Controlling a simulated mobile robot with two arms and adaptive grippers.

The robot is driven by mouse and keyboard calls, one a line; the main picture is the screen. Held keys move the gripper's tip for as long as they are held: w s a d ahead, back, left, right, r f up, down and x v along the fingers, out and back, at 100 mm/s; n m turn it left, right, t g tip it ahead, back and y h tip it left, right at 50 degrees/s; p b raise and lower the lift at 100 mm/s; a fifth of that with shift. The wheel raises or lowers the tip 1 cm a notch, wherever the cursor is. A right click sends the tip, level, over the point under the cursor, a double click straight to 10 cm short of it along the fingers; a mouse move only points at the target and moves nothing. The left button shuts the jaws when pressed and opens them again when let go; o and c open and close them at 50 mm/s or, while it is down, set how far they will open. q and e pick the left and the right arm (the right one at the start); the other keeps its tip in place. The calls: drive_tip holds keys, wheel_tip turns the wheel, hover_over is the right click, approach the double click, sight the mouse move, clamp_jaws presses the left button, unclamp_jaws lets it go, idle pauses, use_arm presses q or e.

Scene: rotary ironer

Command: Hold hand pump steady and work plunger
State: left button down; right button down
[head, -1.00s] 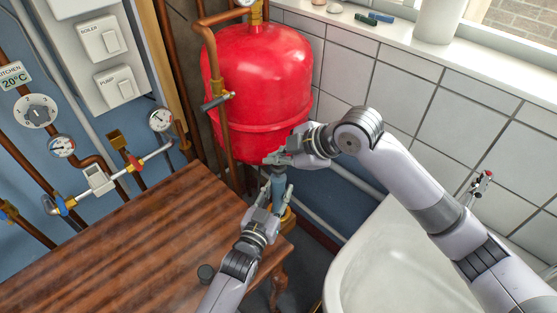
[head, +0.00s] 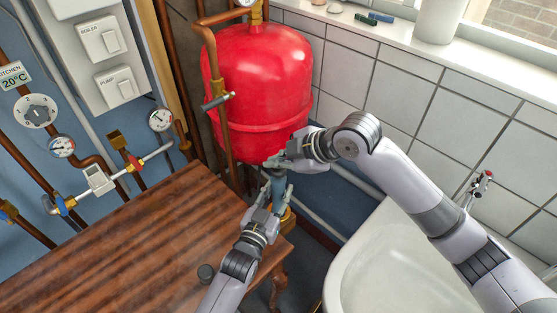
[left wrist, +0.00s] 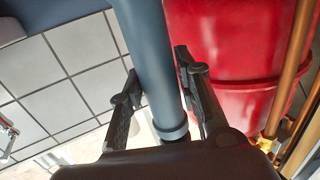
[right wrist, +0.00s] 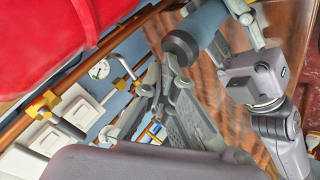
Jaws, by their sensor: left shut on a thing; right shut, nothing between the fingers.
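The hand pump (head: 278,184) is a blue-grey cylinder standing upright between the table and the red tank. My left gripper (head: 268,208) is shut around its barrel from the near side; the barrel (left wrist: 152,55) runs between the fingers in the left wrist view. My right gripper (head: 278,161) is at the pump's top end. Its fingers (right wrist: 165,95) are closed with nothing between them, beside the thick dark end (right wrist: 181,46) of the pump in the right wrist view. I cannot make out the plunger handle, and whether the right fingers touch the pump is unclear.
The red tank (head: 258,85) stands just behind the right gripper, with copper pipes to its left. A wooden table (head: 130,240) fills the lower left. A white tub (head: 400,265) is at the lower right, below the right arm. Gauges and switches line the left wall.

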sight(277, 171)
drive_tip(key=shift+f, duration=0.35)
idle(0.3)
drive_tip(key=shift+r, duration=2.15)
drive_tip(key=shift+r, duration=2.5)
drive_tip(key=r+n, duration=0.1)
drive_tip(key=n, duration=0.4)
drive_tip(key=w+r+n, duration=0.1)
drive_tip(key=n, duration=0.5)
drive_tip(key=d+r+n, duration=0.1)
drive_tip(key=n, duration=0.4)
drive_tip(key=shift+w+r+n+t+h, duration=0.15)
drive_tip(key=shift+r+n+t+h, duration=0.15)
drive_tip(key=shift+r+n+t, duration=0.1)
